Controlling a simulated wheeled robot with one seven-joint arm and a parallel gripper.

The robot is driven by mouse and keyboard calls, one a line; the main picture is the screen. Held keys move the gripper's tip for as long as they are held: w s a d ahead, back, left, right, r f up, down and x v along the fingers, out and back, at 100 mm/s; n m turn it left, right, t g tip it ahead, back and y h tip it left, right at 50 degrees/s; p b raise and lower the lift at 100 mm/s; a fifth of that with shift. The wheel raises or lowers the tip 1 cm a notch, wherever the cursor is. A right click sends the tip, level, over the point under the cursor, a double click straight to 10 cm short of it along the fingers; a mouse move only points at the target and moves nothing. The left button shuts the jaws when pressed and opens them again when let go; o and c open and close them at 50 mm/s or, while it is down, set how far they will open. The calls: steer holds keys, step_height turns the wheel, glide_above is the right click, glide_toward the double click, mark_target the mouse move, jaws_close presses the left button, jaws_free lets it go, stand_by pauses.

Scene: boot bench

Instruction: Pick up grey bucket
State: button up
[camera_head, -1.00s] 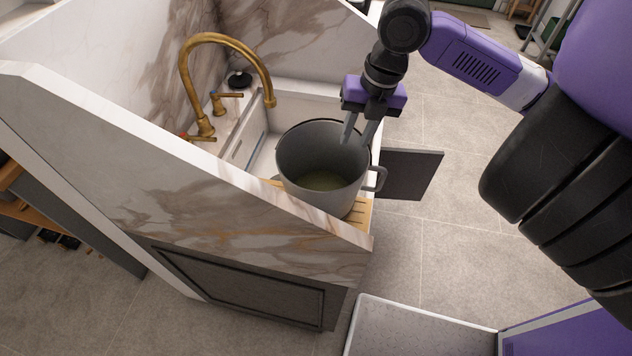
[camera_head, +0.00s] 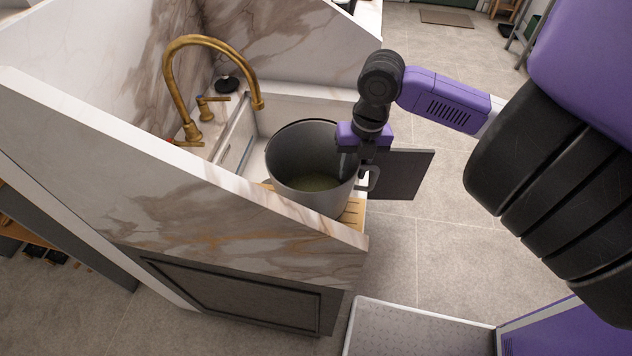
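The grey bucket (camera_head: 308,172) stands upright on a slatted wooden board (camera_head: 352,213) at the sink's near end. Its inside looks dark with a greenish bottom. Its side handle (camera_head: 374,180) sticks out to the right. My gripper (camera_head: 351,168) points down at the bucket's right rim, just by the handle. One finger shows inside the rim; the other seems to be outside the wall and is partly hidden. Whether the fingers press on the wall cannot be told.
A brass tap (camera_head: 179,80) curves over the white sink (camera_head: 274,118) behind the bucket. A marble side wall (camera_head: 180,185) stands along the near left. A dark open panel (camera_head: 408,175) juts out to the right of the bucket. Tiled floor (camera_head: 440,240) lies clear at right.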

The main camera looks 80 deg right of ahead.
steer(key=shift+f, duration=0.1)
steer(key=shift+c, duration=0.4)
jaws_close()
stand_by(1.0)
